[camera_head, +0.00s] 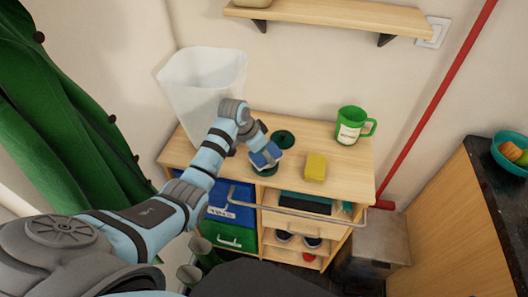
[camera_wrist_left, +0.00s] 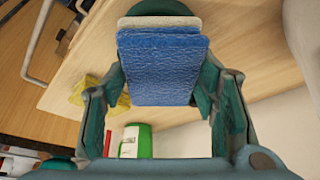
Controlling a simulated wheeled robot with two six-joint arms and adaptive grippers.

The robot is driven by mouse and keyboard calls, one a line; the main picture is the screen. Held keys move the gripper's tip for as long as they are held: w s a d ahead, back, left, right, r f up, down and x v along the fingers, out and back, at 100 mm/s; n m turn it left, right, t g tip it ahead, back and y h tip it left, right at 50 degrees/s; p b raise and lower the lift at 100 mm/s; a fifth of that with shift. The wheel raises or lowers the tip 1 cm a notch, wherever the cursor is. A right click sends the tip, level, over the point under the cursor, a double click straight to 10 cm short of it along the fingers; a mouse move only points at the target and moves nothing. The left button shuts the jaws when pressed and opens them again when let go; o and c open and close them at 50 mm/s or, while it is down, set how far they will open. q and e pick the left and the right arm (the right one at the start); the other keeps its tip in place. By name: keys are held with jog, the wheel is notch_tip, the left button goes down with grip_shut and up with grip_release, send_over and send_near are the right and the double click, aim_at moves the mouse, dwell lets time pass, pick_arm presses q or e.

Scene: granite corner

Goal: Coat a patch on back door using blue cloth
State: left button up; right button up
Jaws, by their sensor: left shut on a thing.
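The blue cloth (camera_head: 268,155) shows as a blue pad with a pale backing. My left gripper (camera_head: 262,163) is shut on it and holds it over the front part of the wooden cabinet top. In the left wrist view the blue cloth (camera_wrist_left: 160,62) sits between the two fingers of my left gripper (camera_wrist_left: 160,88), its textured blue face toward the camera. I cannot tell from these views whether the cloth touches the cabinet top. I cannot make out a back door with certainty. My right gripper is not in view.
The cabinet top (camera_head: 340,170) bears a white bin (camera_head: 203,85), a green mug (camera_head: 350,125), a yellow sponge (camera_head: 315,166) and a dark green round piece (camera_head: 283,138). A metal rail (camera_head: 300,212) runs along its front. A red pole (camera_head: 438,105) and a counter (camera_head: 465,215) stand right.

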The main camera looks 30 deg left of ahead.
pick_arm(q)
notch_tip(320, 180, up, 5)
jog(key=p, duration=0.6)
jog(key=shift+r, duration=0.45)
jog(key=shift+r+b, duration=0.4)
jog(key=shift+r, duration=0.1)
